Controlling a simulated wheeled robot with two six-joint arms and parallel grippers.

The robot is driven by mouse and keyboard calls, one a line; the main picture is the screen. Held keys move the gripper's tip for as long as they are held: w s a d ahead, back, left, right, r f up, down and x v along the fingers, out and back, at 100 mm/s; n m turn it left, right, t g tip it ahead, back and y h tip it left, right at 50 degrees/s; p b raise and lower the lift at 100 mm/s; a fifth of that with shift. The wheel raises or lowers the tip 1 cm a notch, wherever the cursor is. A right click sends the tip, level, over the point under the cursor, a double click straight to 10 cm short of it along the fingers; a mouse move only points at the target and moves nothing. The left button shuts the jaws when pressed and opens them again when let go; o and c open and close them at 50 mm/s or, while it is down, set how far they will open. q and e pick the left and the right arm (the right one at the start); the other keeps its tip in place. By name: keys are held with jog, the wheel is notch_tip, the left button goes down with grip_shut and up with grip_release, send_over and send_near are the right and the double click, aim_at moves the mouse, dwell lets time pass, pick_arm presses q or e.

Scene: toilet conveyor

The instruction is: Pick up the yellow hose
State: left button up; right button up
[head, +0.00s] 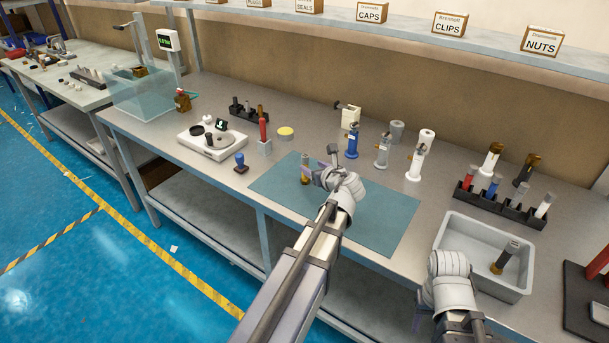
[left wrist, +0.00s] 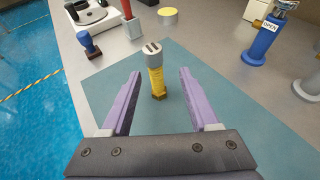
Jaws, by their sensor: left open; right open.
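The yellow hose (left wrist: 156,80), a short yellow cylinder with a grey top and brassy base, stands upright on the teal mat (left wrist: 105,102). In the head view the hose (head: 305,174) stands just left of my left gripper (head: 320,176). In the left wrist view my left gripper (left wrist: 158,88) is open, its two purple fingers apart on either side of the hose with a gap on both sides. My right gripper (head: 417,318) is partly hidden by its arm, near the bench's front edge and left of the grey tray (head: 447,237). Nothing shows in it.
Behind the mat stand a blue dispenser (head: 352,142) and two whitish ones. Left are a blue-handled stamp (head: 240,162), a white scale (head: 212,142) and a yellow-topped disc (head: 286,132). A black rack (head: 500,205) stands behind the tray. The mat's right part is clear.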

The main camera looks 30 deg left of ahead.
aim_at(305, 178)
pick_arm(q)
jog(key=shift+s+f+b+x, duration=0.2)
jog(key=shift+b+x, duration=0.4)
jog(key=shift+x, duration=0.85)
jog(key=shift+s+f+b+x, duration=0.15)
jog(key=shift+b+x, duration=0.45)
jog(key=shift+x, duration=0.9)
jog(key=shift+s+a+r, duration=0.1)
jog(key=shift+r, duration=0.1)
jog(key=shift+c, duration=0.6)
grip_shut()
